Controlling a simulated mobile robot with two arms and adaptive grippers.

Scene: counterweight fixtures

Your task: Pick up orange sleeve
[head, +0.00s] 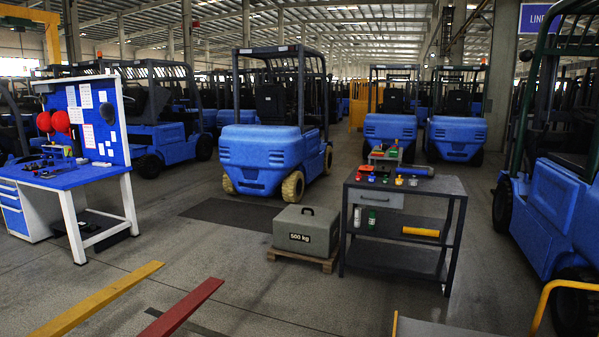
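No gripper of mine shows in the head view. A dark grey workbench cart (440,187) stands right of centre with small coloured parts on its top. Among them are a red part (366,169) at the left and a small orange-yellow part (399,180) near the front middle. A larger yellow-orange cylinder (420,231) lies on its side on the cart's middle shelf. I cannot tell for certain which of these is the orange sleeve; the parts on top are too small to make out their shape.
A grey 500 kg counterweight (307,233) sits on a wooden pallet (328,264) left of the cart. A yellow bar (95,300) and a red bar (185,308) lie at front left. A blue forklift (560,215) stands at right. The floor before the cart is mostly clear.

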